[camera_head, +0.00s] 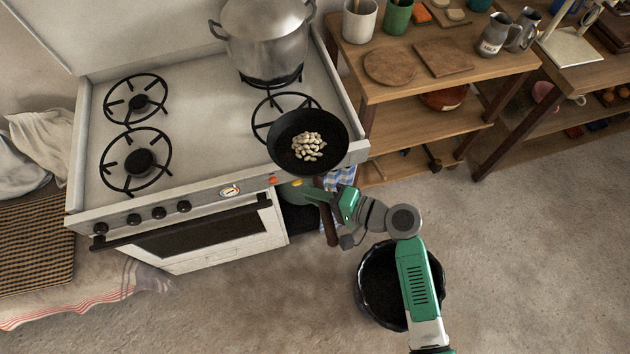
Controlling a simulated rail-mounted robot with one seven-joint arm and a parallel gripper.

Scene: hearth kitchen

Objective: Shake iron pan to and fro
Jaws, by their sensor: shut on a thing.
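The black iron pan (283,163) is over the front right burner (263,120) of the white stove. A small heap of pale, nut-like pieces (308,146) lies in it. Its dark brown handle (330,228) points toward the front, past the stove edge. My gripper (322,197) is shut on the handle, close to the pan. Whether the pan touches the burner or hangs a little above it, I cannot tell. The fingertips are partly hidden around the handle.
A large steel pot (265,35) stands on the back right burner. The left burners (140,162) are empty. A wooden shelf unit (440,75) with cups and boards stands right of the stove. A black round container (372,290) is on the floor under my arm.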

